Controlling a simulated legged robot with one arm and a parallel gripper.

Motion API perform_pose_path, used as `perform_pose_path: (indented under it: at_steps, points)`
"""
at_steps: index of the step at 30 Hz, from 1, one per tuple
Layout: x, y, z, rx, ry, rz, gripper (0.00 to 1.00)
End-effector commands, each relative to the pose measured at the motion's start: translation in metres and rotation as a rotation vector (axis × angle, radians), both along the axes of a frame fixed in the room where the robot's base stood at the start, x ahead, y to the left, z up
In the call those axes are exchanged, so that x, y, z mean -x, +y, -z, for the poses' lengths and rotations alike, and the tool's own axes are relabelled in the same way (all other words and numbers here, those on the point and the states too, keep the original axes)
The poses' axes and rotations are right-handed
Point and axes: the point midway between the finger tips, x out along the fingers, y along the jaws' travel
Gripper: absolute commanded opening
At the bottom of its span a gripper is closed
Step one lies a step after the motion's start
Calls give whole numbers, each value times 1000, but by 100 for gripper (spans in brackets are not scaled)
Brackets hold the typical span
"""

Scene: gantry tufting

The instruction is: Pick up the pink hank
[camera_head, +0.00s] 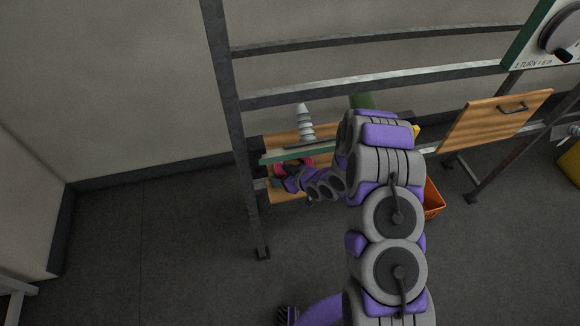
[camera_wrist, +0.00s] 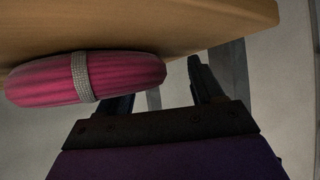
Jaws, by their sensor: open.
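The pink hank (camera_wrist: 40,82) is a rounded bundle with a grey band around its middle. It lies against the wooden shelf (camera_wrist: 215,22) at the left of the wrist view. In the head view only bits of the pink hank (camera_head: 307,161) show behind my arm, under a green-edged board. My gripper (camera_wrist: 160,88) is open, with its two dark fingers apart and nothing between them. The hank is to the left of the gap and partly covers the left finger. In the head view my gripper (camera_head: 279,183) is at the shelf's left end; its fingers are hard to make out.
A grey ribbed cone (camera_head: 305,122) stands on the upper wooden shelf, with a green object (camera_head: 362,101) behind. The metal frame's left post (camera_head: 241,150) is close to my gripper. An orange bin (camera_head: 433,200) is right of my arm. Floor at left is clear.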

Motion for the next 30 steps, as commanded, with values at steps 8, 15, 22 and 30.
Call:
perform_pose_path:
  at_steps: [8, 15, 22, 30]
  points:
    - [0, -1, -1, 0, 0, 2, 54]
    - [0, 6, 2, 9, 2, 1, 31]
    - [0, 2, 3, 6, 6, -1, 11]
    - [1, -1, 3, 5, 10, 3, 10]
